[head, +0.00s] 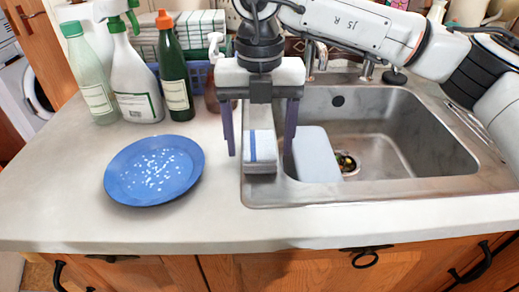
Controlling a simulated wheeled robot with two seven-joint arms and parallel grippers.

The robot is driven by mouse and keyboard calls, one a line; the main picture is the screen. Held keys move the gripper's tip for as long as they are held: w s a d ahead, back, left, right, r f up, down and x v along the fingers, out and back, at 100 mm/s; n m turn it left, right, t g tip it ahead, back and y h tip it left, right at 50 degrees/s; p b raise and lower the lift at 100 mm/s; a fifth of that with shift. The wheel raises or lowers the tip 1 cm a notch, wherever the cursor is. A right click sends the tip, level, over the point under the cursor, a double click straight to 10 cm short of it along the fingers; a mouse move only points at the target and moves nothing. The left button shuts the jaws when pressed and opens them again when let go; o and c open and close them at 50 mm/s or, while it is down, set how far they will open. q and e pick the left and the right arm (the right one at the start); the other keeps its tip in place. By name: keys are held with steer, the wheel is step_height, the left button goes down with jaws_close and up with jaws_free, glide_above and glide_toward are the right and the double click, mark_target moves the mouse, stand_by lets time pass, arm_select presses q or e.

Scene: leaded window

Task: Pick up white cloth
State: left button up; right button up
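The white cloth (262,150) is folded, with a blue stripe, and lies at the left rim of the sink. My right gripper (260,142) points down directly over it. Its two purple-grey fingers are wide apart, one on each side of the cloth. The gripper is open; I cannot tell whether a finger touches the cloth. The gripper body hides what lies behind the cloth. My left gripper is not in view.
A blue plate (153,170) with white specks lies left of the cloth. Several bottles, including a dark green one (174,80), stand at the back left. The steel sink (430,150) holds a pale grey block (316,155). The front counter is clear.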

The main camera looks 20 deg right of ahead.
mark_target(259, 144)
steer(key=c, duration=1.1)
steer(key=shift+r, duration=0.1)
step_height(259, 144, up, 10)
steer(key=shift+p, duration=0.3)
